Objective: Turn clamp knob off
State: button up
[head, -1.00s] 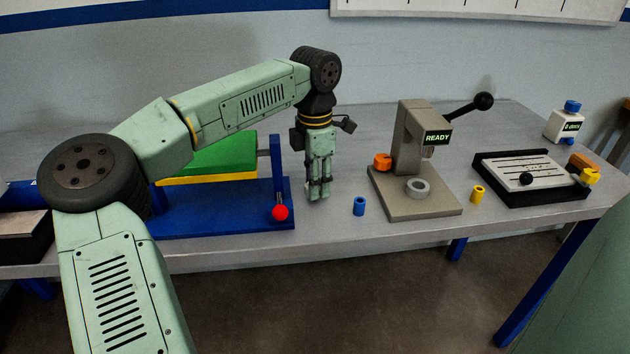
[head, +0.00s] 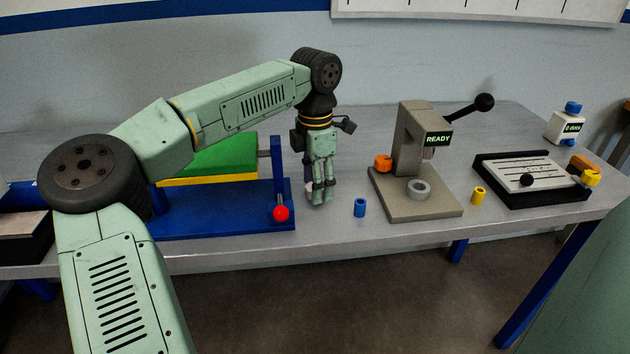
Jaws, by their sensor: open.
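My gripper (head: 322,198) points down in the head view, just above or near the table between the blue fixture and the grey press. It is open and I see nothing held between its fingers. Which part is the clamp knob is not marked. An orange knob (head: 383,162) sits on the left side of the grey press (head: 410,150), whose display reads READY; the gripper is left of it and apart. A red ball knob (head: 281,213) is on the front of the blue fixture (head: 220,220), close left of the gripper. A yellow knob (head: 591,178) is on the black-framed tray at the right.
A blue cylinder (head: 360,207) stands right of my gripper, and a yellow cylinder (head: 478,196) stands right of the press. The black-framed tray (head: 535,197) and a white dispenser (head: 565,128) are at the right. The press lever (head: 470,107) sticks up to the right.

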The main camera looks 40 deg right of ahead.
notch_tip(320, 180, up, 12)
dwell(0.6)
dwell(0.5)
